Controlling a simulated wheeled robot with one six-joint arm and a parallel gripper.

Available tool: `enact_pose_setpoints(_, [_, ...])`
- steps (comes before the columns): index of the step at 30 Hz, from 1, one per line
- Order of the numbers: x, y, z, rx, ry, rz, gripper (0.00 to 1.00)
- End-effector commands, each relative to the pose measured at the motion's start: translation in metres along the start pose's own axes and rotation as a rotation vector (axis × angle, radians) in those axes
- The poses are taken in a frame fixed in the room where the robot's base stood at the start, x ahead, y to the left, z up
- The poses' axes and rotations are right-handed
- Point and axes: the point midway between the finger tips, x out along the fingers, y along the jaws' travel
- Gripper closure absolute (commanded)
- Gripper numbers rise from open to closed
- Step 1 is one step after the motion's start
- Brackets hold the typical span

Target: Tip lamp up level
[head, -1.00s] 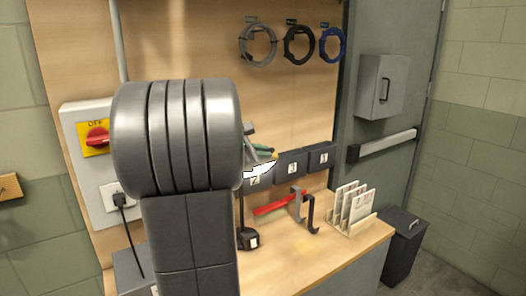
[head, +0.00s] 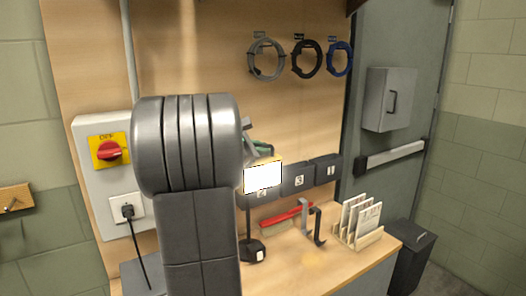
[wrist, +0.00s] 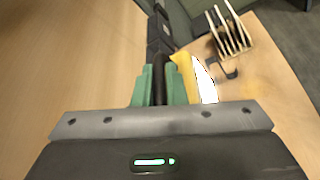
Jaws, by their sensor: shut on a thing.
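The lamp has a yellow head with a lit white face (head: 263,178), a thin dark stem and a round black base (head: 252,251) standing on the bench. The lit face is turned towards the head camera and looks nearly level along its edges. My gripper (head: 262,149) is at the top of the lamp head, partly hidden behind my own arm. In the wrist view my gripper (wrist: 164,88) has its green fingers shut around the dark part beside the yellow head, with the white face (wrist: 206,80) at the right. The exact contact is partly hidden.
A red-handled brush (head: 288,217), a dark hook-shaped bracket (head: 314,224) and a rack of cards (head: 359,222) stand right of the lamp on the bench (head: 300,262). Numbered dark boxes (head: 298,179) sit behind. A switch panel (head: 100,170) is at the left.

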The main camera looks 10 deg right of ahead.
Motion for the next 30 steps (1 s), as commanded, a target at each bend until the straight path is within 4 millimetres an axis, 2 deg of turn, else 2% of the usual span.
enact_pose_setpoints(17, [0.0003, 0.0035, -0.0006, 0.003, -0.001, 0.000, 1.00])
enact_pose_setpoints(18, [0.0003, 0.0035, -0.0006, 0.003, -0.001, 0.000, 0.87])
enact_pose_setpoints(21, [0.0003, 0.0035, -0.0007, 0.002, -0.001, 0.000, 0.67])
enact_pose_setpoints(30, [-0.0006, 0.0032, -0.0010, 0.001, 0.000, 0.000, 0.67])
